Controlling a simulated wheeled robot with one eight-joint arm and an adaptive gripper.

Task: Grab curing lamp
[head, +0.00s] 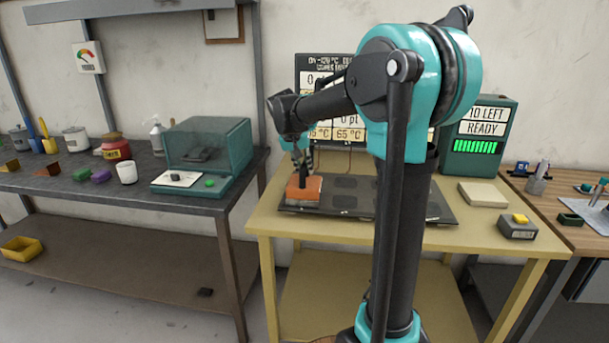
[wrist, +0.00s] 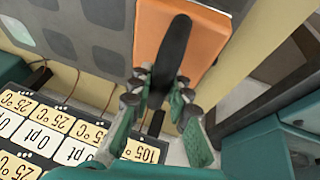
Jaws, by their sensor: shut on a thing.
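An orange block with an upright black handle, which I take as the curing lamp (head: 304,190), sits at the left end of the dark panel (head: 436,208) on the yellow table. In the wrist view its orange face (wrist: 207,45) and black handle (wrist: 174,50) fill the upper middle. My gripper (head: 302,163) is above the block, pointing down. In the wrist view my gripper (wrist: 160,88) has its fingers on both sides of the black handle, shut on it. The block appears to rest on the panel; its underside is hidden.
The display board (head: 322,70) stands behind the panel, close to my gripper. A green box reading "10 LEFT READY" (head: 478,136) is at the right. A beige block (head: 483,194) and a grey box with a yellow top (head: 518,227) lie on the table's right. A teal-lidded case (head: 207,150) stands on the left bench.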

